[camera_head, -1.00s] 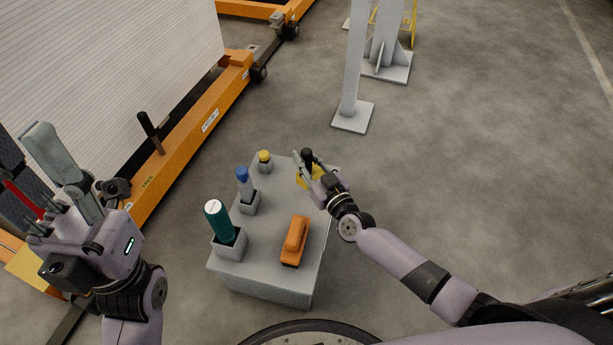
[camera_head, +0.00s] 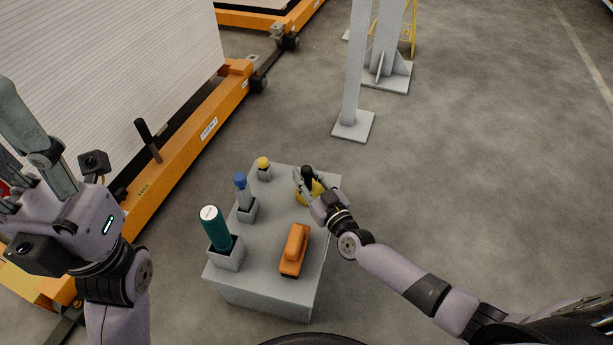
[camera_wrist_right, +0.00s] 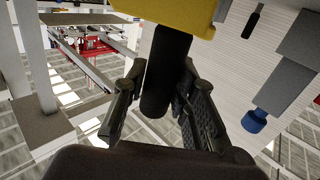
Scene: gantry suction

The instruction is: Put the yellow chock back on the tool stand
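The yellow chock (camera_head: 316,189) with its black upright handle (camera_head: 307,171) is at the far right corner of the grey tool stand (camera_head: 262,280). I cannot tell whether its base rests on the top or hangs just above it. My right gripper (camera_head: 308,180) is around the handle. In the right wrist view the yellow body (camera_wrist_right: 165,12) is at the top edge, and the right gripper's fingertips (camera_wrist_right: 165,75) close in on both sides of the black handle (camera_wrist_right: 168,75). My left gripper (camera_head: 25,150) is away at the left, its fingers spread and empty, partly cut off.
An orange frame (camera_head: 200,135) with white panels runs behind at left. A grey post (camera_head: 352,75) stands beyond; floor right is clear.

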